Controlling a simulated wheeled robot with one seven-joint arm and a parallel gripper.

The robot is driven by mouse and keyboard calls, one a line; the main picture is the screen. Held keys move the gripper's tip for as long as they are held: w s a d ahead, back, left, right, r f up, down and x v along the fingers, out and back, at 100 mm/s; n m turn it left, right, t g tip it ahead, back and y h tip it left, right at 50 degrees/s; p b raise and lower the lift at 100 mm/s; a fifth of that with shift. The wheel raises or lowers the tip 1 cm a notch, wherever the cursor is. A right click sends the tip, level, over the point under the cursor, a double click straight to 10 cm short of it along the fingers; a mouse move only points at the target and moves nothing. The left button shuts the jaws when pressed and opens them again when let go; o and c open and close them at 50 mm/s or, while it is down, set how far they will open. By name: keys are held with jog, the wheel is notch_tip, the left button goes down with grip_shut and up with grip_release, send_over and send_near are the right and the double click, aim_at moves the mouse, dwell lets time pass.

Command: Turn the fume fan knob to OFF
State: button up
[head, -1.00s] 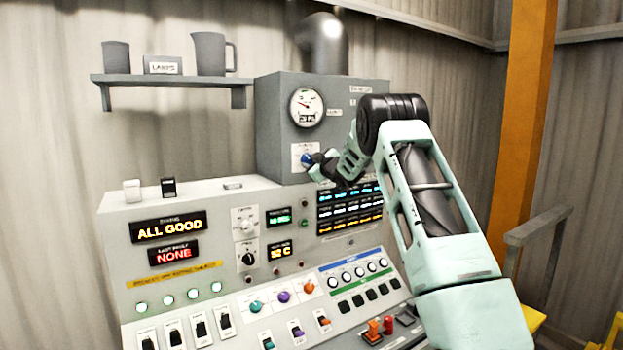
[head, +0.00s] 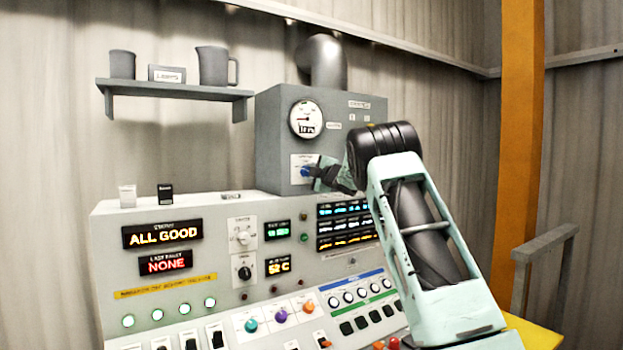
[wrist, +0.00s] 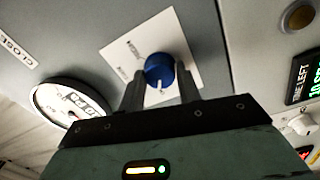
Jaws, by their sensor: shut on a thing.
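The blue knob (wrist: 158,68) sits on a white label plate (wrist: 120,52) on the grey box. It also shows in the head view (head: 306,172), below the round gauge. My gripper (wrist: 160,82) is shut on the blue knob, with one dark finger on each side of it. In the head view my gripper (head: 314,173) reaches the knob from the right. A pale pointer mark shows on the knob's face in the wrist view. The small print on the plate is too blurred to read, so I cannot tell which setting the knob points to.
The round gauge (head: 306,118) is above the knob on the grey box (head: 272,125). The sloping console (head: 110,250) below carries lit displays, switches and small knobs. A shelf (head: 175,88) with a jug (head: 212,65) is at upper left. An orange post (head: 520,150) stands at right.

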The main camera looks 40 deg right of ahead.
dwell(0.4)
jog(key=o, duration=1)
jog(key=shift+c, duration=0.2)
jog(key=b+v, duration=0.6)
jog(key=v, duration=1.1)
jog(key=shift+s, duration=0.15)
jog(key=shift+a, duration=0.1)
